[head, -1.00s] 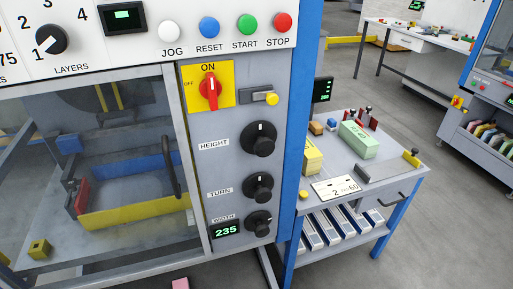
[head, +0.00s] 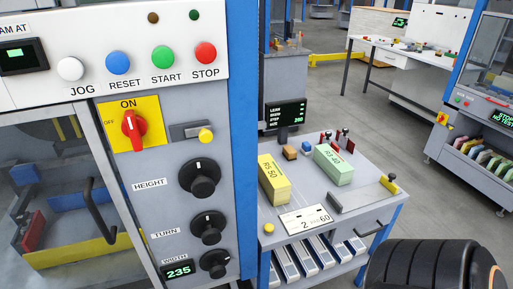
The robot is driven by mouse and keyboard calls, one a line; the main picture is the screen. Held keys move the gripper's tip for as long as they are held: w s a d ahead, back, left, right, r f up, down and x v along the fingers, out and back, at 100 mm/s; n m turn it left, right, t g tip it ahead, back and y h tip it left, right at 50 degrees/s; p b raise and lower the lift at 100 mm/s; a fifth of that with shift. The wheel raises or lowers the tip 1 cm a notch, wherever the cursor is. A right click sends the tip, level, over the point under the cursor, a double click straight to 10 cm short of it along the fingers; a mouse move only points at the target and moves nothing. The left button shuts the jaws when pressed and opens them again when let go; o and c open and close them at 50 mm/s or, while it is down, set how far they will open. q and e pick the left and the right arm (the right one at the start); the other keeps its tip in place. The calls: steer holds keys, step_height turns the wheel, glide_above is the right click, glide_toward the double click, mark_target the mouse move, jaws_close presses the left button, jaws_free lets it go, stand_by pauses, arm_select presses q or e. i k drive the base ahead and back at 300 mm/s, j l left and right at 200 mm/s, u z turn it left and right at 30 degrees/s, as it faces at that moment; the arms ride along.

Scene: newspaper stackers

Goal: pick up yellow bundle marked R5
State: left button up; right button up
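The yellow bundle (head: 273,179) lies on the left part of the grey cart top, marked with what reads as R5 50. A green bundle (head: 334,165) lies to its right, its marking reading roughly R3 40. The two bundles are apart. A dark ribbed rounded part, probably of my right arm, shows at the bottom right corner. Neither of my grippers is in view, and nothing touches the yellow bundle.
The stacker's control panel (head: 190,140) and blue post (head: 244,120) stand left of the cart (head: 360,204). A white card (head: 306,219) lies at the cart's front edge. A small display (head: 284,113) stands behind the yellow bundle. Open floor lies right of the cart.

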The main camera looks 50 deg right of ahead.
mark_target(277, 187)
steer(key=k+l+u, duration=0.1)
steer(key=l+u, duration=0.15)
steer(key=l, duration=0.2)
steer(key=k+l+u, duration=0.25)
steer(key=l, duration=0.15)
steer(key=k+l, duration=0.1)
steer(key=l, duration=0.2)
steer(key=l+u, duration=0.1)
steer(key=l, duration=0.2)
steer(key=k+l, duration=0.15)
steer(key=l, duration=0.15)
steer(key=u, duration=0.05)
